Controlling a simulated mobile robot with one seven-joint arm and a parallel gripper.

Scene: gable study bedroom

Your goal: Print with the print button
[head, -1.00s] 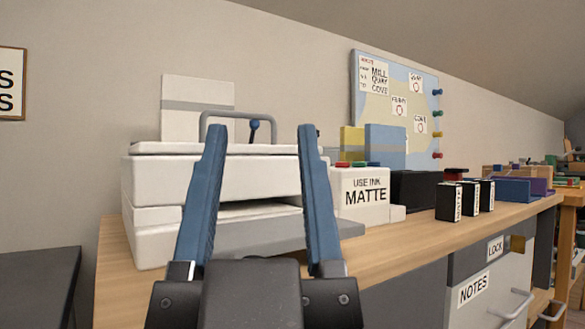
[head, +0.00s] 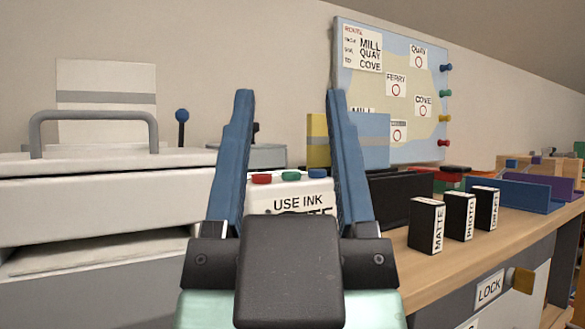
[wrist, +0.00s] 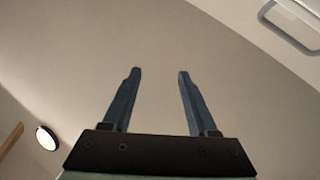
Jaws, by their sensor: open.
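The white printer (head: 90,205) stands on the desk at the left in the head view, with a grey handle on its lid and a sheet of paper (head: 100,250) in its front slot. To its right is a white box marked "USE INK" (head: 300,204). Red (head: 261,179), green (head: 290,174) and blue (head: 318,174) buttons sit on its top. My gripper (head: 288,95) is open and empty. In the head view its fingers frame the box and buttons, and I cannot tell the gap to them. In the wrist view my gripper (wrist: 159,72) has only bare wall or ceiling behind it.
Black ink boxes marked "MATTE" (head: 426,224), "PHOTO" (head: 460,216) and a third (head: 485,208) stand on the desk right of my gripper. A blue-topped lever (head: 182,116) rises by the printer. A map board (head: 390,90) hangs behind. Bare desk (head: 465,257) shows at the front right.

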